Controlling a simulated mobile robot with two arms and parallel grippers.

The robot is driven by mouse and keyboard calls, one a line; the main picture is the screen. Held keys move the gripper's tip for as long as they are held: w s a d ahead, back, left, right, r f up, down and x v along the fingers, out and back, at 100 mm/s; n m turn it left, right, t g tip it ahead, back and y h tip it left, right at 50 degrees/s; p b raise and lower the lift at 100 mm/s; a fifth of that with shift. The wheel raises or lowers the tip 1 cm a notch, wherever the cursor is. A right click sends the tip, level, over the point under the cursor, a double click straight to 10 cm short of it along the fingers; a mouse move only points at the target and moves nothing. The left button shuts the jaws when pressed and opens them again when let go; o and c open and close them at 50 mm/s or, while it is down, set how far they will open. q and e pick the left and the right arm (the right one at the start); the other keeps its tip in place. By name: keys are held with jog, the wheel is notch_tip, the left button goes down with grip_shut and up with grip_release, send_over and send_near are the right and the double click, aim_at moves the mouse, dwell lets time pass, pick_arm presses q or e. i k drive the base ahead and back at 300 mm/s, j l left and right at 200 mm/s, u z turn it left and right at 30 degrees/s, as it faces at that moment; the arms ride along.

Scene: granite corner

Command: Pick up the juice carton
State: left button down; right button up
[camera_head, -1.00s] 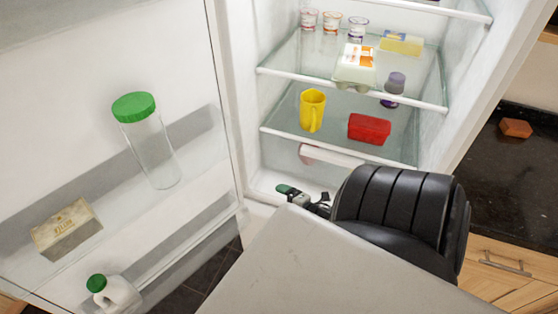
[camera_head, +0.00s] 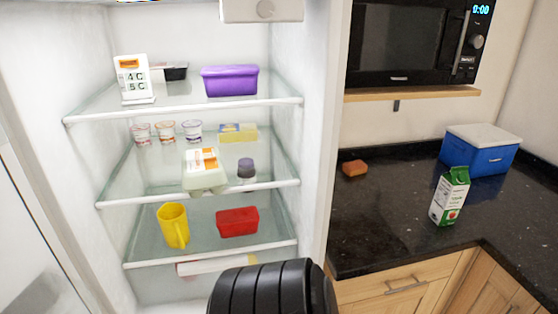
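The juice carton (camera_head: 449,197) is green and white with a gable top. It stands upright on the dark granite counter at the right, in front of a blue cool box. It is in full view and nothing touches it from my side. A black ribbed part of my own body shows at the bottom centre. Neither of my grippers is in view.
The fridge stands open at the left, its glass shelves (camera_head: 140,183) holding a yellow mug (camera_head: 173,226), a red container (camera_head: 237,221) and a purple container (camera_head: 230,80). A blue cool box (camera_head: 475,154) and an orange-brown block (camera_head: 355,168) sit on the counter (camera_head: 385,215). A microwave (camera_head: 415,40) is above.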

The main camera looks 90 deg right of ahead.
aim_at(453, 186)
jog(key=z, duration=0.85)
jog(key=j+z, duration=0.1)
jog(key=z, duration=1.15)
jog(key=j+z, duration=0.1)
jog(key=z, duration=0.3)
jog(key=k+l, duration=0.05)
